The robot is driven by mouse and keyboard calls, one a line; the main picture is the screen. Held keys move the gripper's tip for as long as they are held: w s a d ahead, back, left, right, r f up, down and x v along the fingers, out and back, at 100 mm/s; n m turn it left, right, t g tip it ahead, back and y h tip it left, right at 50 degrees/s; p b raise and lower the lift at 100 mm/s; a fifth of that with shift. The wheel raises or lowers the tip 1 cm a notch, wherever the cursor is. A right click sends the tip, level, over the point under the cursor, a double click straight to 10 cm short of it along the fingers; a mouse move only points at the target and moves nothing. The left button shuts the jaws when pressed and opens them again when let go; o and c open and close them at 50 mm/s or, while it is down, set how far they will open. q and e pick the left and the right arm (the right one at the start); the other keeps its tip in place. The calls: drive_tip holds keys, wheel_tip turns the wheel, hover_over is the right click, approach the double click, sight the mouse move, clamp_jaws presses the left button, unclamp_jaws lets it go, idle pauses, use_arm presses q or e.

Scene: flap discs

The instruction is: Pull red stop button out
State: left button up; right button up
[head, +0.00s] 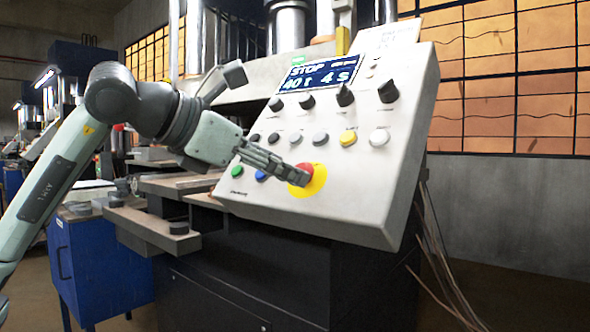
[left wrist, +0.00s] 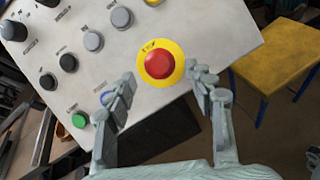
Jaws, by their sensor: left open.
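The red stop button (head: 304,172) sits on a yellow round backing at the lower right of the sloped light-grey control panel (head: 350,200). In the left wrist view the red button (left wrist: 159,64) shows whole, with its yellow ring around it. My left gripper (head: 296,176) reaches in from the left, its tips at the button's left side in the head view. In the left wrist view the left gripper (left wrist: 153,92) is open, its fingers apart on either side below the button, with nothing between them. I cannot tell whether a finger touches the button.
The panel has a display (head: 320,75) reading STOP, black knobs (head: 345,95), and several push buttons, including a green one (head: 238,171) and a yellow one (head: 348,138). A blue cabinet (head: 100,265) stands at left. A yellow-topped table (left wrist: 280,55) shows in the wrist view.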

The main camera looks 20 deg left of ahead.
use_arm(q)
drive_tip(key=shift+x, duration=1.5)
clamp_jaws()
